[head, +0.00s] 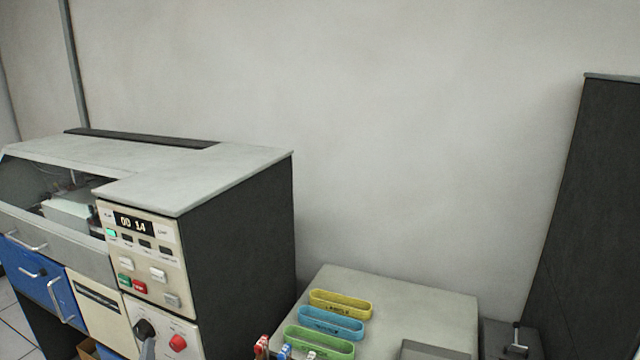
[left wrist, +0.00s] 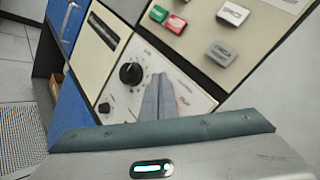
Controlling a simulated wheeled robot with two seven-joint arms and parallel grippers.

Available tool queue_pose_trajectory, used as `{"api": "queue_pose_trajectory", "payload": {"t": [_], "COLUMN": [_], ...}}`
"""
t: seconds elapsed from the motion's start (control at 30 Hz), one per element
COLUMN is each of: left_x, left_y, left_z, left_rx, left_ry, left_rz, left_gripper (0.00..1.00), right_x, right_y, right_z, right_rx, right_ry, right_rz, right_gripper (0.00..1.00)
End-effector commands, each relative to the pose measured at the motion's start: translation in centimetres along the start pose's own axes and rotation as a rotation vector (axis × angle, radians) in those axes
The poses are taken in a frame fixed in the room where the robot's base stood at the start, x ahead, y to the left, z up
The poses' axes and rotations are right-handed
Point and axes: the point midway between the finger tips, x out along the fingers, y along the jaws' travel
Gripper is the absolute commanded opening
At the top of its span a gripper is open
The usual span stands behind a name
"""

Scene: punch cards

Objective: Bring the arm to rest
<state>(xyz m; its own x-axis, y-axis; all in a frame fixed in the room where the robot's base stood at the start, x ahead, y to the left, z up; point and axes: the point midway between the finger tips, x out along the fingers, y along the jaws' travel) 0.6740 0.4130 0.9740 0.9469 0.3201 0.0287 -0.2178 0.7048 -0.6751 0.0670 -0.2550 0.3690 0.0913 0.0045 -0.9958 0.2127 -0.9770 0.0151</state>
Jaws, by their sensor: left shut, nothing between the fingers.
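My left gripper shows in the left wrist view (left wrist: 160,78) as two grey fingers pressed together with nothing between them. They point at the lower white control panel of the machine, to the right of its black knob (left wrist: 131,73). In that view I cannot tell whether the fingertips touch the panel. My right gripper is in neither view.
The machine (head: 240,230) has a display (head: 133,224), several buttons and a red knob (head: 178,342). To its right, a grey table (head: 420,295) holds yellow (head: 340,303), blue (head: 331,322) and green (head: 319,342) bands. A dark cabinet (head: 590,220) stands far right.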

Motion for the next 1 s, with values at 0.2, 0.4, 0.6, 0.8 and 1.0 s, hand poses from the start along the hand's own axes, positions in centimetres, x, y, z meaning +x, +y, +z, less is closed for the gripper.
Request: {"api": "queue_pose_trajectory", "payload": {"t": [0.2,0.4,0.6,0.8,1.0], "left_x": [-3.2,-8.4,-15.6,-24.4,-34.6], "left_y": [9.2,16.9,24.2,30.7,36.5], "left_z": [-10.8,-19.5,-27.2,-33.6,-38.6], "left_rx": [-0.248,-0.476,-0.698,-0.909,-1.102], "left_ry": [0.18,0.294,0.359,0.37,0.319], "left_rz": [0.173,0.361,0.579,0.818,1.073], "left_gripper": [0.0,0.0,0.0,0.0,0.0], "right_x": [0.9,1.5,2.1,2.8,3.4], "right_y": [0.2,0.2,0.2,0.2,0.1], "right_z": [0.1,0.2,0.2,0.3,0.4], "right_rx": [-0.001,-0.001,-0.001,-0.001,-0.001], "right_ry": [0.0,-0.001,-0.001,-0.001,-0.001], "right_rz": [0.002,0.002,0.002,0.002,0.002], "right_gripper": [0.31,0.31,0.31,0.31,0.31]}}
